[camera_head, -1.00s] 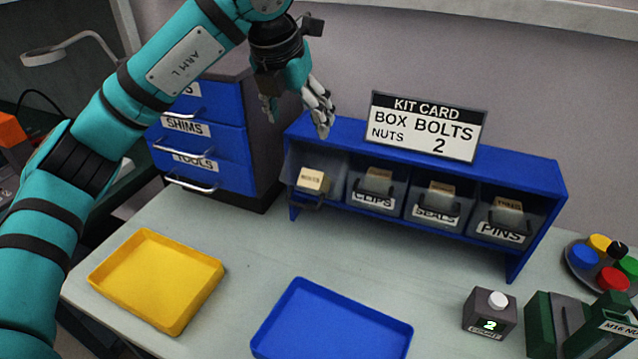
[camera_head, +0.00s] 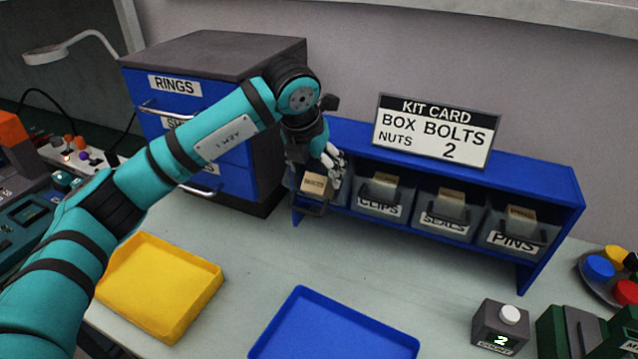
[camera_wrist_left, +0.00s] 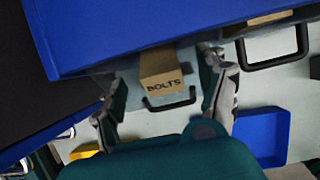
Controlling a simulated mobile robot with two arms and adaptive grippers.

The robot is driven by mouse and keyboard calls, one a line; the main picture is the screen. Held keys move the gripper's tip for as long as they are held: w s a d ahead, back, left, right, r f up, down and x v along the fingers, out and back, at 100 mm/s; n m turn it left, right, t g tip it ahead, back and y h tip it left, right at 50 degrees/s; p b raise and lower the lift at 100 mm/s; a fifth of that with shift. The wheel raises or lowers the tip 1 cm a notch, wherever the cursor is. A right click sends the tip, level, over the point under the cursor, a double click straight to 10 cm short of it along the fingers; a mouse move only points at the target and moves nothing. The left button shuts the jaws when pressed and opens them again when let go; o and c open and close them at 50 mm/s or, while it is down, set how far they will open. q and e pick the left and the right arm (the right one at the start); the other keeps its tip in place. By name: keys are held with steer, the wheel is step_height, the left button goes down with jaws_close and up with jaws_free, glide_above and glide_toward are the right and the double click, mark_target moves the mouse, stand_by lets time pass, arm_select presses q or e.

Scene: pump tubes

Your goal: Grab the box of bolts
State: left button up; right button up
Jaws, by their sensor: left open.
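The small cardboard box of bolts (camera_head: 315,184) sits in the leftmost clear bin of the blue rack (camera_head: 548,185). In the left wrist view the box (camera_wrist_left: 160,68) shows its printed BOLTS label, with the bin's dark handle just below it. My left gripper (camera_head: 315,170) is open and empty, right over the front of that bin. In the left wrist view its fingers (camera_wrist_left: 163,82) stand apart on either side of the box, with gaps on both sides. The kit card (camera_head: 435,130) on the rack reads BOX BOLTS, NUTS 2. My right gripper is not in view.
Bins labelled CLIPS, SEALS and PINS (camera_head: 512,235) stand to the right in the rack. A blue drawer cabinet (camera_head: 215,95) stands close on the left. A yellow tray (camera_head: 160,285) and a blue tray (camera_head: 335,330) lie in front. A counter (camera_head: 500,325) is at right.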

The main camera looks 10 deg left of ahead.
arm_select(q)
steer(key=shift+p+x, duration=1)
steer(key=shift+x, duration=1.95)
steer(key=shift+w+r, duration=0.1)
steer(key=c, duration=1.3)
